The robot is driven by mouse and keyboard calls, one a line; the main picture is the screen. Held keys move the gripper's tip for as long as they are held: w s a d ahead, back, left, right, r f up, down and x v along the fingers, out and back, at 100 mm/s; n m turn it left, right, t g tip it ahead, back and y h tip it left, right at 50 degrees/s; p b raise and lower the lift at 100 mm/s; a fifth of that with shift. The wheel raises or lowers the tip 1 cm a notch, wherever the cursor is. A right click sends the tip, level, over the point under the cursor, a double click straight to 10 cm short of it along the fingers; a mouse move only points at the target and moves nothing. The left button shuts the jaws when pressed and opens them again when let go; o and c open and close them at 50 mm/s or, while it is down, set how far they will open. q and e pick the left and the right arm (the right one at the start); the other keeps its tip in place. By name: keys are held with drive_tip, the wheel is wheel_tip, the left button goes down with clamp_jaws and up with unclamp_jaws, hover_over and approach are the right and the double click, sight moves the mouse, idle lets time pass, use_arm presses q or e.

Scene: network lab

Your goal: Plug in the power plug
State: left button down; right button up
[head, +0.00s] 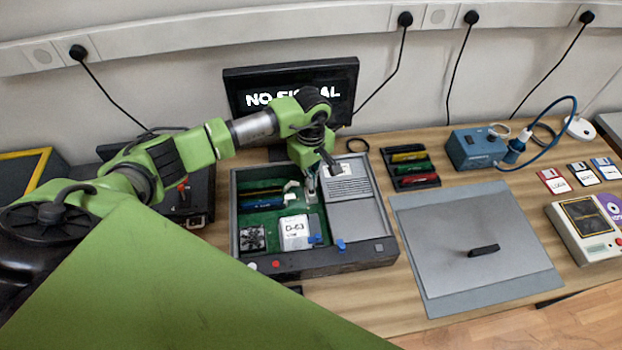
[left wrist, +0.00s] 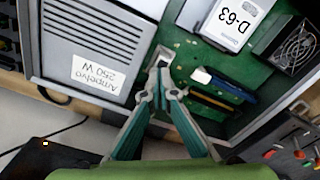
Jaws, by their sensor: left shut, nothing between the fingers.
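An open computer case (head: 380,250) lies on the bench with a green board (left wrist: 190,58) inside. A grey vented power supply (head: 345,178) fills its upper right part; its label in the left wrist view (left wrist: 85,45) reads 250 W. My left gripper (head: 312,188) reaches into the case beside the power supply. In the left wrist view its fingertips (left wrist: 161,68) are together over the board's edge, with nothing held. A small white connector (left wrist: 203,76) is on the board right of the fingertips. I cannot tell which part is the power plug. My right gripper is out of view.
A monitor (head: 290,80) stands behind the case. A white D-63 block (head: 295,232) sits inside it. A tray of coloured modules (head: 410,166), a grey mat (head: 520,270) and a blue box (head: 475,150) with a cable lie to the right. Several black plugs sit in the wall rail.

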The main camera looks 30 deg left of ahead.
use_arm(q)
drive_tip(key=shift+f+b, duration=0.75)
idle(0.7)
drive_tip(key=shift+s+f+b, duration=0.15)
drive_tip(key=shift+f+b, duration=0.4)
drive_tip(key=shift+r, duration=0.1)
drive_tip(key=shift+r+p, duration=0.6)
drive_tip(key=shift+r, duration=0.2)
drive_tip(key=shift+r+p, duration=1.25)
drive_tip(key=shift+r, duration=1.4)
drive_tip(key=shift+a, duration=0.1)
